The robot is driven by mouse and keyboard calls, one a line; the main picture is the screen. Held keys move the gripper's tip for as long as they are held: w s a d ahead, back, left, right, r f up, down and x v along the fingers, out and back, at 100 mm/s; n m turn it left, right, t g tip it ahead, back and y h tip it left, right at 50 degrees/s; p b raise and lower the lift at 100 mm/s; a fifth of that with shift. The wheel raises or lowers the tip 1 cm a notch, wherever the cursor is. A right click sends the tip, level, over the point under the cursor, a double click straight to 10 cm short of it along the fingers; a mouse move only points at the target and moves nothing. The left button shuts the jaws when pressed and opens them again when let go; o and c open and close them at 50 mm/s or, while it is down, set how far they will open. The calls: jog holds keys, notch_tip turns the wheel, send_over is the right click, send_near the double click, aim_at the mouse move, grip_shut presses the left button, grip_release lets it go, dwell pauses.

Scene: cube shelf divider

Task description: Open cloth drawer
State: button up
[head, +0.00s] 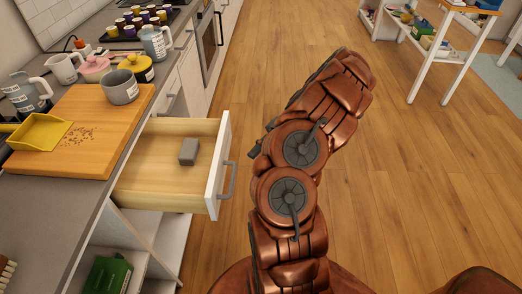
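A wooden drawer (150,184) with a white front (218,165) stands pulled out from the counter at left. Its grey bar handle (229,180) faces right. My copper-coloured arm rises just right of the drawer front, with a gap between arm and handle. My gripper cannot be made out; the arm's links hide whatever lies behind them.
A cutting board (105,110) with a yellow scoop (40,133) and grey pot (119,87) sits on the counter above. Open shelving below holds a green box (108,275). The wooden floor to the right is clear up to a white table (440,45).

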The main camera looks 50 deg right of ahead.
jog(key=shift+d, duration=0.2)
dwell(0.3)
dwell(0.4)
jog(key=a+r+n+g+h+p, duration=0.1)
jog(key=a+r+n+g+h, duration=0.15)
jog(key=a+r, duration=0.5)
jog(key=a+r+n+g+h+p, duration=0.15)
jog(key=a+r+h, duration=0.3)
jog(key=a, duration=0.55)
jog(key=s+a+t+h, duration=0.1)
jog(key=s+h, duration=0.1)
jog(key=s, duration=0.2)
jog(key=s+a+r+t+h+p, duration=0.1)
jog(key=s+a+h, duration=0.1)
jog(key=s, duration=0.3)
jog(key=s+a+m+h, duration=0.1)
jog(key=s+h, duration=0.2)
jog(key=s, duration=0.2)
jog(key=shift+a+r+t+h+p, duration=0.3)
jog(key=shift+r+t+p, duration=0.05)
jog(key=shift+r+t, duration=0.05)
jog(key=shift+s, duration=0.1)
